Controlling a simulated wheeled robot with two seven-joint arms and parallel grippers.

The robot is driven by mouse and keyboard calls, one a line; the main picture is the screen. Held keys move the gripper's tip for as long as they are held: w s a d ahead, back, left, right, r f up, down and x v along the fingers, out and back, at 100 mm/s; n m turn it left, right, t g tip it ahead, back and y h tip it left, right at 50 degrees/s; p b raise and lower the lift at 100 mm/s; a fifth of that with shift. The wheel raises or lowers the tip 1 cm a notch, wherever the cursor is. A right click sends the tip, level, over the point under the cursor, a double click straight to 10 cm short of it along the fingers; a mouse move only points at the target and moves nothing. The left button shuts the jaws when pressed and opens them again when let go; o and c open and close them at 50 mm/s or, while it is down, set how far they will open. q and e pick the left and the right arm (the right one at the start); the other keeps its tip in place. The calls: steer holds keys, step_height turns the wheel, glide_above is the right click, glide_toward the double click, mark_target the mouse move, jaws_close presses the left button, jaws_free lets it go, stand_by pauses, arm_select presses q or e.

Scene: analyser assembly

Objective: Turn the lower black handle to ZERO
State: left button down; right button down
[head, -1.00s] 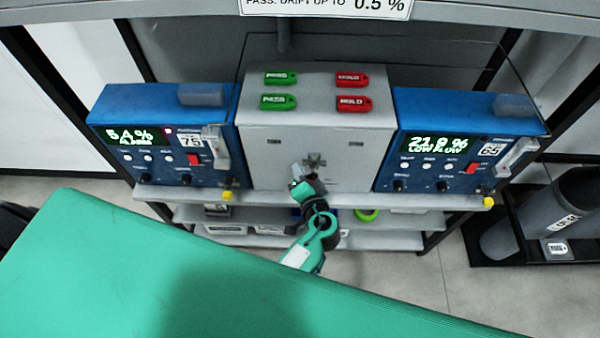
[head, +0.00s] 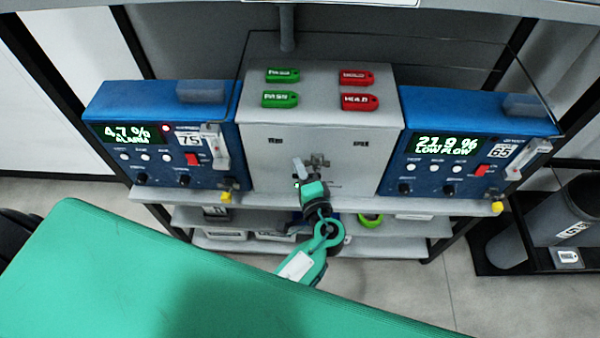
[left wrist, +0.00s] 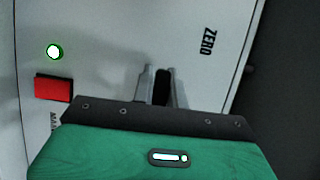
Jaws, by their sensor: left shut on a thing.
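The lower black handle (left wrist: 162,85) shows in the left wrist view as a dark bar standing between the two grey fingers of my left gripper (left wrist: 163,80). The fingers are shut on it. The black word ZERO (left wrist: 207,41) is printed on the pale panel, up and right of the handle. In the head view my left gripper (head: 312,184) is at the lower front of the grey central box (head: 265,165) and hides the lower handle. My right gripper is in neither view.
A blue analyser (head: 115,160) on the left reads 4.7 % ALARM; another (head: 395,170) on the right reads 21.9 % LOW FLOW. Green tags (head: 280,99) and red tags (head: 360,101) lie on the box. The wrist view shows a lit green lamp (left wrist: 54,51) and a red square (left wrist: 54,88).

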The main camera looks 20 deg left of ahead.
arm_select(q)
steer(key=shift+r+m, duration=0.15)
steer(key=shift+m, duration=0.15)
steer(key=c, duration=1.4)
jaws_free()
